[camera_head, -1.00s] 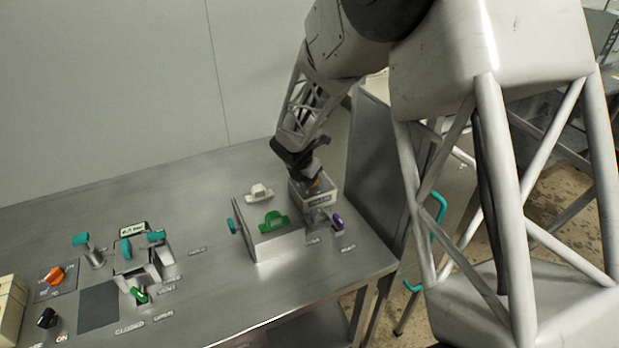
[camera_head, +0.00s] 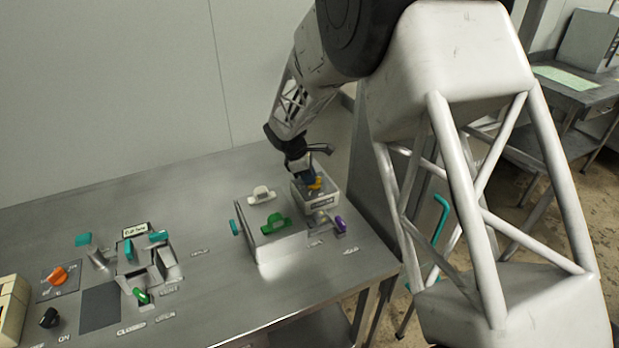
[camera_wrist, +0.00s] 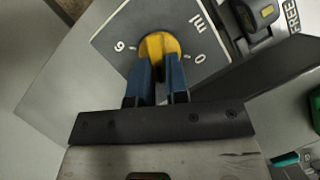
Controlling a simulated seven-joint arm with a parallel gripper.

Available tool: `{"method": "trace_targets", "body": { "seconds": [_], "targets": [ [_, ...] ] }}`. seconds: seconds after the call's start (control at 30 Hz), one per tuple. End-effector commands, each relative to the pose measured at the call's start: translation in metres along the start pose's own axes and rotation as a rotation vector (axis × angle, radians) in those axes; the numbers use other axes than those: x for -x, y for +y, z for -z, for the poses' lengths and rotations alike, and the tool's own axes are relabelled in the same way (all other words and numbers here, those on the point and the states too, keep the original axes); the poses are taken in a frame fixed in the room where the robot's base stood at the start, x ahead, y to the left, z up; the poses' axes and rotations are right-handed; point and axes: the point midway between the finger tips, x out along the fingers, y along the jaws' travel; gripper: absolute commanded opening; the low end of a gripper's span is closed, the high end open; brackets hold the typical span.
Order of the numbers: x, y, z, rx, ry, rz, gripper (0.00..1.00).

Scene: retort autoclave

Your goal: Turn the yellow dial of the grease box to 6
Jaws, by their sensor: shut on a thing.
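The grease box (camera_head: 322,202) is a small light-grey box near the right end of the steel bench. Its yellow dial (camera_head: 317,183) is on top. In the wrist view the yellow dial (camera_wrist: 160,43) sits on a grey plate (camera_wrist: 112,38) marked "6" at left, "ml" at upper right and "0" at right. My gripper (camera_head: 309,178) reaches down from above, its blue fingers on either side of the dial's grip. In the wrist view my gripper (camera_wrist: 161,66) is shut on the dial. The fingers hide part of the dial, and I cannot tell which mark it points to.
A larger metal box (camera_head: 282,247) with a green handle (camera_head: 275,224) and a white handle (camera_head: 261,195) stands close at left. A purple knob (camera_head: 340,224) is just in front of the grease box. Several teal levers (camera_head: 129,250) stand farther left.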

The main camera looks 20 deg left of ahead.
Motion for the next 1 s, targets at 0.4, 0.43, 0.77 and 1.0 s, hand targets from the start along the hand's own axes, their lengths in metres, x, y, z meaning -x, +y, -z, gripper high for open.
{"method": "trace_targets", "body": {
  "seconds": [0.4,0.43,0.77,1.0],
  "targets": [
    [0.0,0.007,-0.001,-0.363,0.0,0.151,0.0],
    [-0.001,0.007,-0.001,-0.389,0.0,0.162,0.0],
    [-0.001,0.011,-0.004,-0.68,0.001,0.282,0.0],
    [-0.003,0.013,-0.007,-0.89,0.0,0.37,0.0]
  ]
}}
